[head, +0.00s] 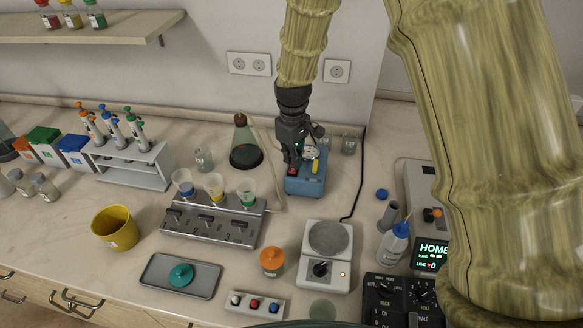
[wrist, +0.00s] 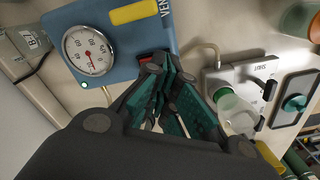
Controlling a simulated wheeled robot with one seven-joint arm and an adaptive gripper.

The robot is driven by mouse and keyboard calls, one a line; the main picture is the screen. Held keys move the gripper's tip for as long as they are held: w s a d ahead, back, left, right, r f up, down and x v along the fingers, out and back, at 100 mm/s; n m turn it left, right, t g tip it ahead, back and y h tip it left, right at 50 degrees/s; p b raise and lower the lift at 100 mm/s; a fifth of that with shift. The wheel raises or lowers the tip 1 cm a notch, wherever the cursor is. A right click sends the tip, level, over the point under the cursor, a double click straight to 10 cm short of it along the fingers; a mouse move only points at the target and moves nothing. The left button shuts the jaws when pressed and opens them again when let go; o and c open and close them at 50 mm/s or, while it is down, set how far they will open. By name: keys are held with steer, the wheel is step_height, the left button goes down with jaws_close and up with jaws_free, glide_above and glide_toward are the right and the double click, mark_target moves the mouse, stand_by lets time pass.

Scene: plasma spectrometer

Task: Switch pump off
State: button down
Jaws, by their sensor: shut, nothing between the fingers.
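The pump is a blue box (head: 308,186) at the back of the bench in the head view, with a round gauge and a yellow part on it. In the wrist view the blue pump (wrist: 118,58) fills the upper left. Its gauge (wrist: 89,50) has a red needle, and a small green light (wrist: 84,85) glows below it. A red switch (wrist: 157,55) in a dark frame is partly hidden by my fingertips. My gripper (head: 292,165) is shut and empty, pointing down over the pump's left side, with its fingertips (wrist: 165,78) right by the switch. I cannot tell whether they touch it.
A conical flask (head: 246,150) stands left of the pump. A rack with funnels (head: 212,222) stands in front left, and a balance (head: 328,262) in front. A black cable runs along the pump's right. A wash bottle (head: 394,243) and an instrument with a lit display stand farther right.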

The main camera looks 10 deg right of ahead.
mark_target(293, 169)
steer(key=shift+f+b, duration=0.4)
steer(key=shift+f, duration=0.9)
stand_by(0.9)
steer(key=shift+r, duration=0.15)
steer(key=shift+r+p, duration=2.65)
steer(key=shift+r, duration=0.75)
